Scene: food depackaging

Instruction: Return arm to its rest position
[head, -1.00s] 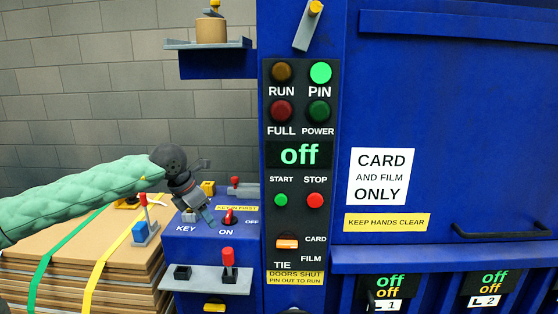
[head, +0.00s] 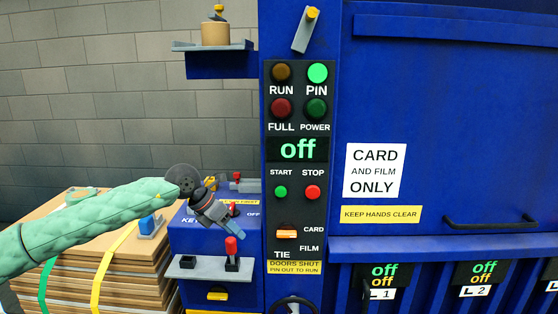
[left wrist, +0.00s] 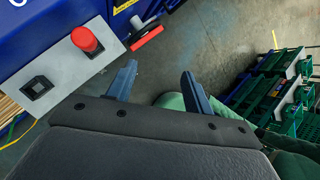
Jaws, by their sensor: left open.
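My left arm in its green sleeve comes in from the left in the head view. Its gripper (head: 238,232) is open and empty, in front of the blue key box (head: 195,240) and left of the control panel (head: 297,205). It partly covers the red key switch and the lettering on the box. In the left wrist view the two blue-grey fingers (left wrist: 158,75) stand apart with nothing between them. The red-knobbed lever (head: 231,246) is close below the fingertips in the head view; I cannot tell whether they touch. My right gripper is not in view.
A grey ledge (head: 190,271) carries the lever and a black socket. Stacked cardboard (head: 90,262) stands at left. A shelf (head: 213,46) juts out above. The panel reads "off", with the PIN lamp (head: 317,72) lit green. Green crates (left wrist: 275,85) stand on the floor.

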